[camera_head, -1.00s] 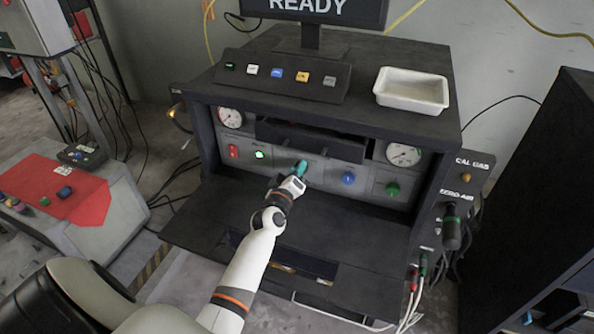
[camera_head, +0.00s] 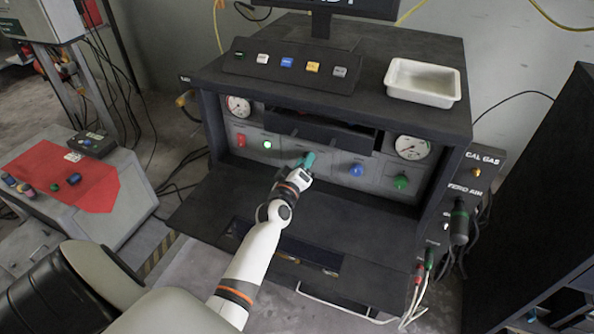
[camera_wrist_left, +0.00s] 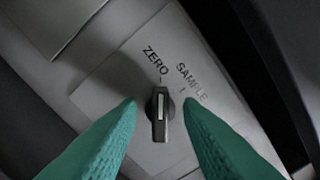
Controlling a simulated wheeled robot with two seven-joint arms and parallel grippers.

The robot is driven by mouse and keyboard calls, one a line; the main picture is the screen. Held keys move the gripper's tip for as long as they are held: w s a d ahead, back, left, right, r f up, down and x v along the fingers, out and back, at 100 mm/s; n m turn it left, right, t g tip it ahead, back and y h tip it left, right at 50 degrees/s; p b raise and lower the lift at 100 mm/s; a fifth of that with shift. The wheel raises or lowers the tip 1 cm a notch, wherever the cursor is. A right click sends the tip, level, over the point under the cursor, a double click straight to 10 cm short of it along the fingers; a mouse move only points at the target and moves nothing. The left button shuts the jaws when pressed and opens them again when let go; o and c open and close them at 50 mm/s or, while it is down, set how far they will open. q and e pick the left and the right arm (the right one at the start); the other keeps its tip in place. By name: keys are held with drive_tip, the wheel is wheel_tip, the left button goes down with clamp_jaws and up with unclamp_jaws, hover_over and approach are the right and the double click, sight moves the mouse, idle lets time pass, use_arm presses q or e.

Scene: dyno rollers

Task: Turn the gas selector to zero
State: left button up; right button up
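The gas selector (camera_wrist_left: 161,115) is a small black knob with a white line, on a grey plate (camera_wrist_left: 215,98) in the left wrist view. The plate reads ZERO and SAMPLE. The white line runs up the picture, roughly in line with the small mark under ZERO. My left gripper (camera_wrist_left: 160,101) has its teal fingers apart, one on each side of the knob, with visible gaps. In the head view my left gripper (camera_head: 307,161) is at the middle of the cabinet's front panel and hides the knob. My right gripper is not in view.
The panel also has a red switch (camera_head: 241,141), a lit green button (camera_head: 267,145), a blue knob (camera_head: 356,170) and a green knob (camera_head: 401,181). A drawer (camera_head: 318,131) juts out above. A dark shelf (camera_head: 345,220) lies below the panel.

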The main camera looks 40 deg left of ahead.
use_arm(q)
drive_tip(key=b+v, duration=0.1)
drive_tip(key=v, duration=1)
drive_tip(key=shift+s+d, duration=0.15)
